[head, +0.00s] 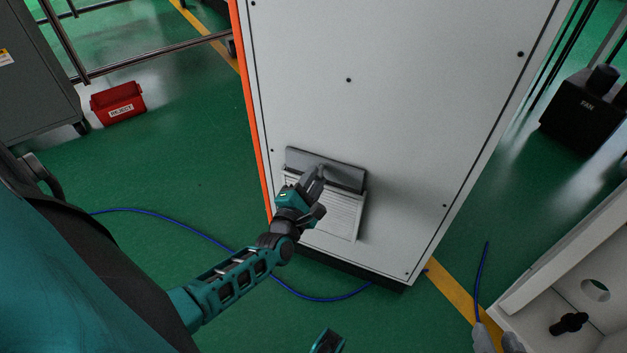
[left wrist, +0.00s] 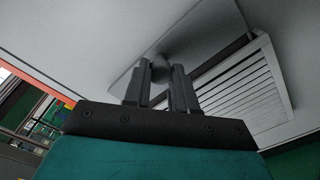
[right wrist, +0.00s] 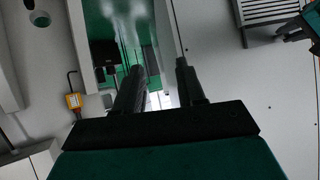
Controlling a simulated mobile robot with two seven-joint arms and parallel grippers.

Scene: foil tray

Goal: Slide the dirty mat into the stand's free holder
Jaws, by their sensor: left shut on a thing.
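No mat and no stand with holders can be clearly made out in these views. A tall white cabinet (head: 390,90) has a louvred grille (head: 340,218) low on its front, with a grey flap (head: 345,175) across the grille's top. My left gripper (head: 317,176) is at this flap. In the left wrist view, its fingers (left wrist: 161,72) are shut on a round knob (left wrist: 160,62) on the flap (left wrist: 190,38); the louvres (left wrist: 240,92) show beside it. My right gripper (right wrist: 160,70) has its fingers apart, with nothing seen between them. What lies behind the grille is hidden.
A red REJECT bin (head: 118,104) stands on the green floor at left. A black FAN box (head: 585,110) is at right. A white open box (head: 560,285) with a round hole fills the lower right. A blue cable (head: 200,232) runs across the floor.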

